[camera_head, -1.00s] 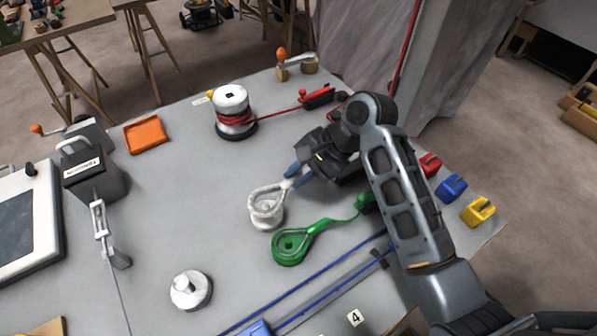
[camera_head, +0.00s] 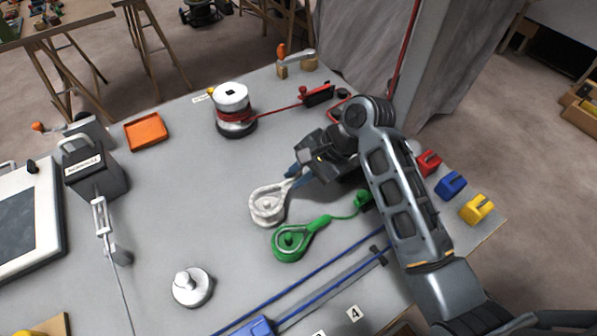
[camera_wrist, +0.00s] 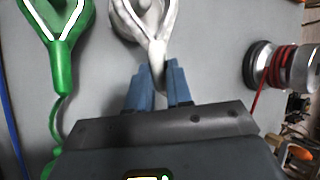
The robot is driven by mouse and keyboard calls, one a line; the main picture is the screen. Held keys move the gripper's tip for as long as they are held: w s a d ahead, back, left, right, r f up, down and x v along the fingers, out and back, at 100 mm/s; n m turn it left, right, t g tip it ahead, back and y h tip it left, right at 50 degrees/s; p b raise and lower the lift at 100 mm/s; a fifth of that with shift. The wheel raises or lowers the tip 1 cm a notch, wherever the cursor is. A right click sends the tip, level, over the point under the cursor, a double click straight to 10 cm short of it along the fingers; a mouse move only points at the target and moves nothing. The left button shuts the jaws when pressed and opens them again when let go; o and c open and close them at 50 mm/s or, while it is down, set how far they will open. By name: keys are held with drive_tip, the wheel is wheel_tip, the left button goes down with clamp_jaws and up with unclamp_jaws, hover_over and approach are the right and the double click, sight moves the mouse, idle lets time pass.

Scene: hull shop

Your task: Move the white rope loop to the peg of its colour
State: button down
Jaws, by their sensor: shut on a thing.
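The white rope loop (camera_head: 256,212) is a teardrop with its narrow end toward my gripper. My gripper (camera_head: 293,173) is shut on that narrow end. In the wrist view the blue fingertips (camera_wrist: 158,88) pinch the tail of the loop (camera_wrist: 127,22). The loop's eye lies around the white peg (camera_head: 267,204), whose knob shows inside it; I cannot tell whether it rests fully on the base. The green peg (camera_head: 288,240) beside it has a green loop (camera_head: 318,224) around it.
A silver peg (camera_head: 190,286) stands at the front left. A winch drum with red rope (camera_head: 233,108) stands behind. Blue ropes (camera_head: 318,276) run along the front. Red, blue and yellow blocks (camera_head: 452,185) sit at the right edge. The table's middle left is clear.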

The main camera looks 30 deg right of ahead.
drive_tip(key=shift+f, duration=1.2)
idle(1.1)
drive_tip(key=c, duration=0.9)
unclamp_jaws()
drive_tip(key=shift+c, duration=0.2)
drive_tip(key=shift+o, duration=0.3)
drive_tip(key=o, duration=0.3)
drive_tip(key=shift+o, duration=0.2)
wheel_tip(320, 180, up, 8)
idle(0.5)
idle(0.5)
